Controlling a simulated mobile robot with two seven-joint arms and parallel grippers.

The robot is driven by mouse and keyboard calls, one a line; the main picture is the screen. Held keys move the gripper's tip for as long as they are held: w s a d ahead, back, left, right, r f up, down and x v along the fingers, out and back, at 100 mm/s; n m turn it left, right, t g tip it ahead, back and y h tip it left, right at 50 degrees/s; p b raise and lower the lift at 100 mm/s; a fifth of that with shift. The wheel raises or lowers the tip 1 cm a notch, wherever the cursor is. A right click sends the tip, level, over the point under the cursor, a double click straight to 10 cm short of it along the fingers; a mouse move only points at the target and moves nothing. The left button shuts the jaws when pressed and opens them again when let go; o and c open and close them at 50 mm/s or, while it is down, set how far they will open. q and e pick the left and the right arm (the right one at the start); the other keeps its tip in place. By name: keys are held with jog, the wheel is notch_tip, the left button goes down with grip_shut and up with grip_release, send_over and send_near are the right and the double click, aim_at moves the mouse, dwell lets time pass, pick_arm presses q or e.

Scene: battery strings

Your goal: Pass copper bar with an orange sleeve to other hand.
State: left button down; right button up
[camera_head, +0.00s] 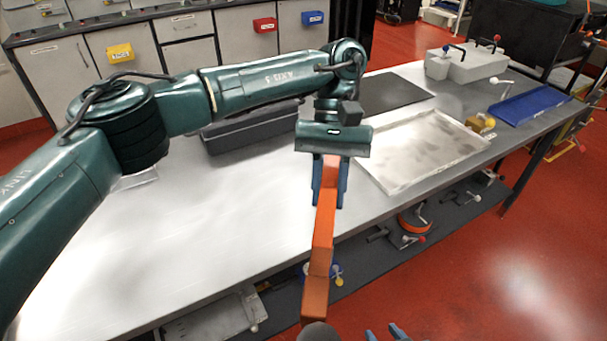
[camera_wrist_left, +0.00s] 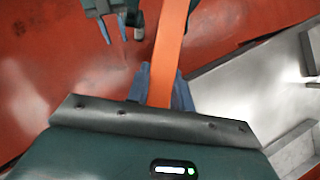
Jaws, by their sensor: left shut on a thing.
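The copper bar with an orange sleeve (camera_head: 323,228) hangs out over the front edge of the table, pointing toward me. My left gripper (camera_head: 329,190) is shut on its far end, with one blue finger on each side. The sleeve (camera_wrist_left: 168,60) also runs up between the fingers in the left wrist view. The bar's bare copper near end (camera_head: 314,297) reaches the bottom of the head view. My right gripper (camera_head: 384,334) shows only its blue fingertips at the bottom edge, apart and empty, right of the bar's near end. In the wrist view, the right gripper (camera_wrist_left: 121,32) is beside the bar, not touching it.
On the table (camera_head: 215,220) are a shallow metal tray (camera_head: 425,150), a dark grey case (camera_head: 250,130), a black mat (camera_head: 390,92), a blue tray (camera_head: 530,104) and a grey box (camera_head: 468,64). A lower shelf (camera_head: 375,245) holds tools. Red floor is free at the right.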

pick_arm(q)
jog(key=s+a+r+m+t+y, duration=0.1)
jog(key=s+a+r+m+y, duration=0.25)
jog(key=a+m, duration=0.35)
pick_arm(e)
jog(key=shift+o, duration=2.8)
jog(key=shift+r, duration=0.1)
jog(key=shift+o, duration=1.1)
jog(key=w+d+r+t+y, duration=0.1)
jog(key=w+d+r, duration=0.1)
jog(key=w+r, duration=0.3)
jog(key=shift+d+r+n, duration=0.3)
jog(key=shift+r, duration=0.2)
jog(key=w+d+r+n+t+y, duration=0.15)
jog(key=w+r, duration=0.25)
jog(key=r, duration=0.6)
jog(key=w+r+n+t+y, duration=0.1)
jog(key=w+r+y, duration=0.2)
jog(key=r, duration=0.6)
pick_arm(q)
jog(key=w+d+f+m+t+y, duration=0.1)
jog(key=w+d+f+m+t, duration=0.1)
jog(key=f, duration=0.3)
jog(key=shift+w+d+m, duration=0.45)
jog(key=shift+w+m, duration=0.15)
jog(key=shift+w, duration=0.1)
pick_arm(e)
jog(key=x, duration=1.2)
